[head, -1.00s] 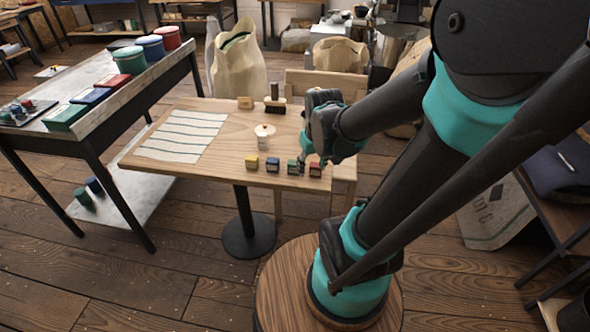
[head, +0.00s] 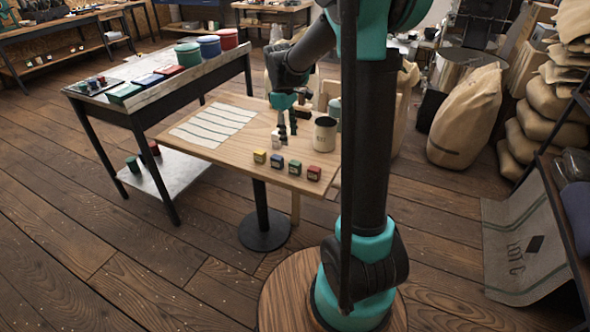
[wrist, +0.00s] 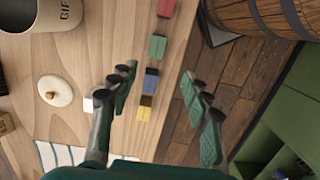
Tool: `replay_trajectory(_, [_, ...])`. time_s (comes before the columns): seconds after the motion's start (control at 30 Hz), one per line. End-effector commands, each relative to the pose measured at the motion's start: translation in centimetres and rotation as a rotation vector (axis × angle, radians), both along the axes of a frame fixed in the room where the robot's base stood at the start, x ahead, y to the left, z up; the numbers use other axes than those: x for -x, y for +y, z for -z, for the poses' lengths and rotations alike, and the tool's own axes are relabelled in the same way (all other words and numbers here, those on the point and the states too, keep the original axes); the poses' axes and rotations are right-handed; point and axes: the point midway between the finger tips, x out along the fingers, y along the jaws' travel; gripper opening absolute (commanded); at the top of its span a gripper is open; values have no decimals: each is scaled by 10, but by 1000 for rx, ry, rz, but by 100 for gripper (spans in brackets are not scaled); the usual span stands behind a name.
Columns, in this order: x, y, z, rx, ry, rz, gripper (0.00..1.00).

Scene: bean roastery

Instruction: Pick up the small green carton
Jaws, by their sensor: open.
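The small green carton (head: 295,167) stands in a row near the table's front edge, between a blue carton (head: 277,161) and a red carton (head: 314,173). A yellow carton (head: 260,156) stands at the row's left end. My gripper (head: 287,130) points down above the table, open and empty. In the wrist view its fingers (wrist: 158,84) are spread wide. The blue carton (wrist: 150,78) and yellow carton (wrist: 145,108) show between them, and the green carton (wrist: 158,46) lies just beyond the fingertips, with the red carton (wrist: 166,8) farther up.
A cream tin marked GIFT (head: 325,133) stands right of my gripper. A white lidded jar (wrist: 56,90) is near the row. A striped sheet (head: 212,123) covers the table's left. A metal-topped side table (head: 180,73) bears bigger cartons and tins.

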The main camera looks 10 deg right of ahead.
Motion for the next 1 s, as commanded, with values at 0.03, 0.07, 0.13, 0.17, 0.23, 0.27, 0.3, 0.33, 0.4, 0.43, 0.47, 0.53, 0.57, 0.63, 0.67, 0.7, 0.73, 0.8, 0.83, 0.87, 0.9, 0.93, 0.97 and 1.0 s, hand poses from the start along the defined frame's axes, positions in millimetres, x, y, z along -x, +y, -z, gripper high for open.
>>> replay_trajectory(0.03, [1,-1,11,0,0,1,48])
replay_trajectory(0.07, [1,-2,17,0,0,1,48])
replay_trajectory(0.13, [2,-4,31,0,0,1,48])
replay_trajectory(0.17, [3,-4,37,0,0,2,48])
replay_trajectory(0.23, [3,-5,50,0,0,2,48])
replay_trajectory(0.27, [4,-6,56,0,0,2,48])
replay_trajectory(0.3, [5,-7,62,-1,-1,2,48])
replay_trajectory(0.33, [5,-7,67,-1,-1,2,48])
replay_trajectory(0.4, [5,-8,76,-1,-1,2,48])
replay_trajectory(0.43, [6,-8,78,-1,-1,2,48])
replay_trajectory(0.47, [6,-8,81,0,-2,2,48])
replay_trajectory(0.53, [6,-9,85,0,-2,2,48])
replay_trajectory(0.57, [6,-9,86,0,-2,2,48])
replay_trajectory(0.63, [6,-10,90,-1,-1,3,48])
replay_trajectory(0.67, [6,-11,92,-1,-1,3,48])
replay_trajectory(0.7, [6,-12,97,-1,-1,3,48])
replay_trajectory(0.73, [6,-13,101,-1,-1,3,48])
replay_trajectory(0.8, [5,-16,112,-1,-1,4,48])
replay_trajectory(0.83, [5,-18,116,-1,-1,4,48])
replay_trajectory(0.87, [5,-18,120,-1,-1,3,48])
replay_trajectory(0.9, [6,-18,125,-1,-1,3,48])
replay_trajectory(0.93, [6,-19,128,0,-2,3,48])
replay_trajectory(0.97, [6,-19,131,0,-2,2,48])
replay_trajectory(1.0, [6,-19,134,0,-2,2,48])
